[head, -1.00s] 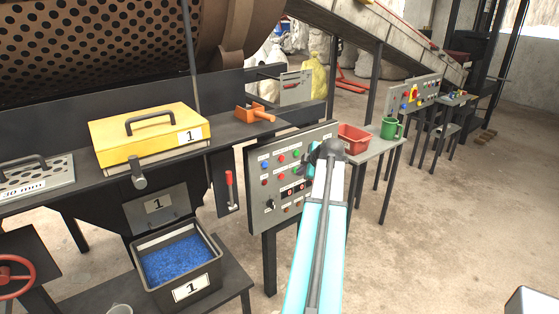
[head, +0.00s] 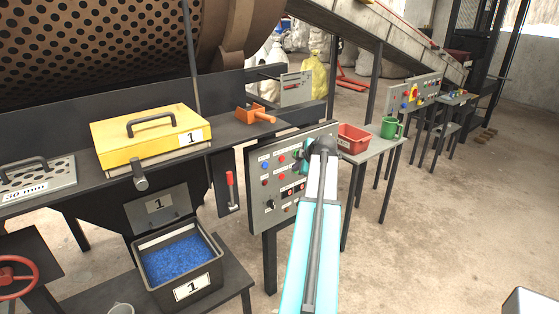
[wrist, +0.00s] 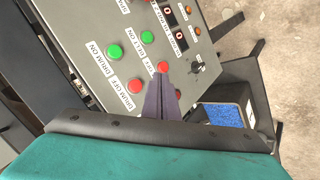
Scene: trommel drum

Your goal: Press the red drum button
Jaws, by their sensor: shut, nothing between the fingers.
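The grey control panel (head: 262,215) stands right of the yellow box, and my gripper (wrist: 161,78) is at its face. In the wrist view the gripper's fingers are shut and empty. The red button labelled DRUM OFF (wrist: 135,87) sits just left of the fingertips, uncovered. Another red button (wrist: 163,67) lies right at the fingertips; I cannot tell whether they touch it. The green drum button (wrist: 115,52) and another green button (wrist: 147,37) are farther up. In the head view my arm hides part of the panel and the fingertips.
A red lever (head: 230,188) is left of the panel. An orange-handled part (head: 255,115) lies on the ledge. A bin of blue granules (head: 178,262) sits lower left. The right floor is clear.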

